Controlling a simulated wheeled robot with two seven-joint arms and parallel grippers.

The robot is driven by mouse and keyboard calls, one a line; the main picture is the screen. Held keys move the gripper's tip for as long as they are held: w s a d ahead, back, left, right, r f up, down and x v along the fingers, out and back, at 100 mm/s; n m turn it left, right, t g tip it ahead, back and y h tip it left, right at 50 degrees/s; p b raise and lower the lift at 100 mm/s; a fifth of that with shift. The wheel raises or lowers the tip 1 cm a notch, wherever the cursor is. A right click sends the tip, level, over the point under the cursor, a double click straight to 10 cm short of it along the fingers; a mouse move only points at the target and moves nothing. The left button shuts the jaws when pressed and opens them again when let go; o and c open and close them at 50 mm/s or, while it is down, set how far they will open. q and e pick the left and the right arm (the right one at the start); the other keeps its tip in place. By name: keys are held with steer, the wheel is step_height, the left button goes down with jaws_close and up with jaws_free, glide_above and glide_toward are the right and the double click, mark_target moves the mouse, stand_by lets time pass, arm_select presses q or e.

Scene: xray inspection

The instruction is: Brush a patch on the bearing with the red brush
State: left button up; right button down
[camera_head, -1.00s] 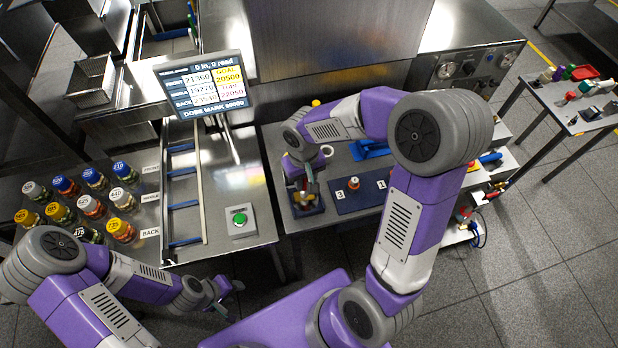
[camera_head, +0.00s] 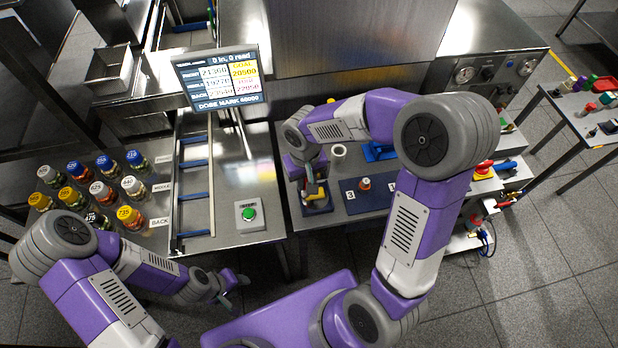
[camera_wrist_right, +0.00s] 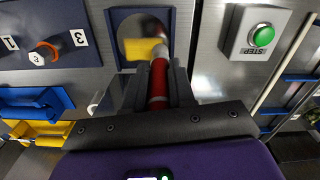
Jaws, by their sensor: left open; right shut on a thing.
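My right gripper (camera_wrist_right: 159,80) is shut on the red brush (camera_wrist_right: 158,92), seen by its red handle in the right wrist view. The brush's far end reaches over a navy square stand (camera_wrist_right: 118,20) with a dark round part, blurred, which may be the bearing. A yellow piece (camera_wrist_right: 140,48) shows beside the brush's end; whether they touch I cannot tell. In the head view the right gripper (camera_head: 313,182) is low over the same stand (camera_head: 318,209), hiding most of it. My left gripper (camera_head: 232,288) is open and empty, in front of the left table.
A white cup (camera_head: 339,150) stands behind. A green button box (camera_head: 249,214), a monitor (camera_head: 219,80) and several jars (camera_head: 131,188) are at the left.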

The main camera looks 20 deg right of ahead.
steer(key=shift+d, duration=0.15)
steer(key=shift+s+d, duration=0.15)
steer(key=shift+d, duration=0.4)
steer(key=shift+s+d, duration=0.15)
steer(key=shift+d, duration=0.4)
steer(key=shift+d, duration=0.1)
steer(key=shift+s+d+p, duration=0.15)
steer(key=shift+d, duration=0.4)
steer(key=shift+s+d+p, duration=0.15)
steer(key=shift+d, duration=0.4)
steer(key=shift+a, duration=0.2)
steer(key=shift+w+a, duration=0.2)
steer(key=shift+a, duration=0.35)
steer(key=shift+w+a, duration=0.15)
steer(key=shift+a, duration=0.4)
steer(key=shift+a, duration=0.15)
steer(key=shift+w+a+b, duration=0.25)
steer(key=shift+a+b, duration=0.15)
steer(key=shift+a, duration=0.6)
